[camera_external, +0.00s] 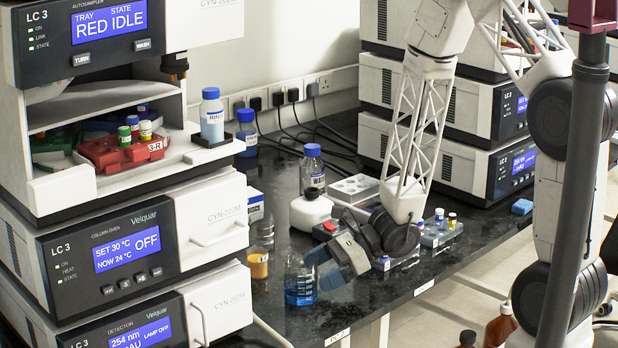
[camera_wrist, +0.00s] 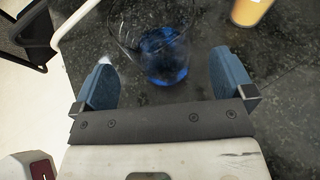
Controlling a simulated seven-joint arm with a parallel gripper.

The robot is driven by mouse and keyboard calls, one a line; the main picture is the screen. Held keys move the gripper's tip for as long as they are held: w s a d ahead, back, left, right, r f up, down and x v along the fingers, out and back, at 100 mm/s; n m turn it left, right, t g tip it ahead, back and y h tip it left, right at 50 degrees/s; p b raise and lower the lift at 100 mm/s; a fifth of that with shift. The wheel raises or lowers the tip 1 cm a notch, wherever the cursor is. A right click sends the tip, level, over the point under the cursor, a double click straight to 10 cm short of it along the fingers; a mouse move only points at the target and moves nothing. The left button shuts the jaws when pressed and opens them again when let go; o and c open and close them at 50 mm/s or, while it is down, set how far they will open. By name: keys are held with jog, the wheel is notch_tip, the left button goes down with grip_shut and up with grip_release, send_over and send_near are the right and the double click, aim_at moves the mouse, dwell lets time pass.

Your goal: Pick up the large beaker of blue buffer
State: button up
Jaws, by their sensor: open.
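The large beaker of blue buffer (camera_external: 301,284) is clear glass with blue liquid in its lower part. It stands on the dark bench near the front edge. In the wrist view the beaker (camera_wrist: 163,55) sits ahead of and between my two blue fingers. My gripper (camera_external: 318,270) is open and just to the right of the beaker in the external view. In the wrist view my gripper (camera_wrist: 160,78) shows its fingers apart with nothing held. I cannot tell whether a finger touches the glass.
A small beaker of orange liquid (camera_external: 258,263) stands left of the blue one; it also shows in the wrist view (camera_wrist: 250,10). The instrument stack (camera_external: 150,260) rises at left. The bench's front edge is close.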

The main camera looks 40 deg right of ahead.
aim_at(307, 262)
jog(key=shift+x, duration=1.7)
jog(key=c, duration=1.1)
jog(key=shift+o, duration=0.2)
jog(key=shift+r, duration=0.3)
jog(key=shift+r, duration=1.5)
jog(key=s+d+r, duration=0.1)
jog(key=s+d, duration=0.3)
jog(key=s, duration=1.1)
jog(key=shift+s+r, duration=0.15)
jog(key=shift+s, duration=0.05)
